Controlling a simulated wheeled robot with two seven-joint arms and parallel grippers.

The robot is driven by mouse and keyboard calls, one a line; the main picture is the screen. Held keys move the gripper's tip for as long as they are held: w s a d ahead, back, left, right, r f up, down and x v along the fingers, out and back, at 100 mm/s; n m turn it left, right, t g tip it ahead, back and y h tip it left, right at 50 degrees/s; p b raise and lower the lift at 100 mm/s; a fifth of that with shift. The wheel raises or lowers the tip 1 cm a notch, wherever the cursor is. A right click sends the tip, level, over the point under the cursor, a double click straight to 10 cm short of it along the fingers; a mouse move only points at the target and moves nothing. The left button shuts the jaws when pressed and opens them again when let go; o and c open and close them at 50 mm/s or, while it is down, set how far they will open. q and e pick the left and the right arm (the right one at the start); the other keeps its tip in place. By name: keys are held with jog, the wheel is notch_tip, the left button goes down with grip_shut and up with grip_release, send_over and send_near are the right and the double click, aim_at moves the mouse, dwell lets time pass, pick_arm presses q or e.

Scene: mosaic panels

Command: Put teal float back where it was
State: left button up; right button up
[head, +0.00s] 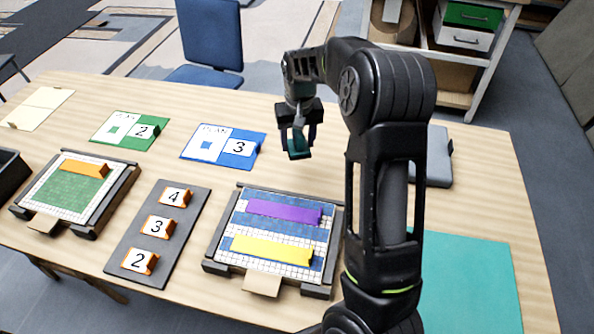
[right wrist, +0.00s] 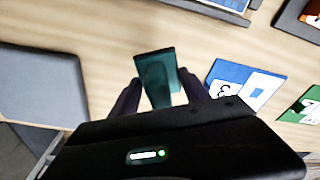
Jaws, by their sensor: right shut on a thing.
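My right gripper (head: 298,132) is shut on the teal float (head: 298,152) and holds it above the table, right of the blue plan card. In the right wrist view the float (right wrist: 157,72) shows between the two dark fingers, over bare wood. My left gripper is not in view. A grey slab (head: 438,165) lies on the table right of my right arm and is partly hidden by it; it also shows at the left of the right wrist view (right wrist: 40,85).
A panel frame (head: 212,262) with purple (head: 284,212) and yellow (head: 272,250) bars stands in front. A green panel frame (head: 85,228), a numbered dark board (head: 150,225) and plan cards (head: 222,148) lie left. A teal mat (head: 470,285) lies front right.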

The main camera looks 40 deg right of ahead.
jog(key=shift+a+m, duration=0.1)
jog(key=shift+m, duration=0.2)
jog(key=p, duration=0.1)
send_over(297, 174)
jog(key=shift+s+f, duration=0.2)
jog(key=shift+f, duration=2.95)
notch_tip(297, 174, down, 3)
jog(key=shift+f+p, duration=0.15)
jog(key=shift+p, duration=0.45)
jog(key=shift+f, duration=0.2)
jog(key=shift+a, duration=0.1)
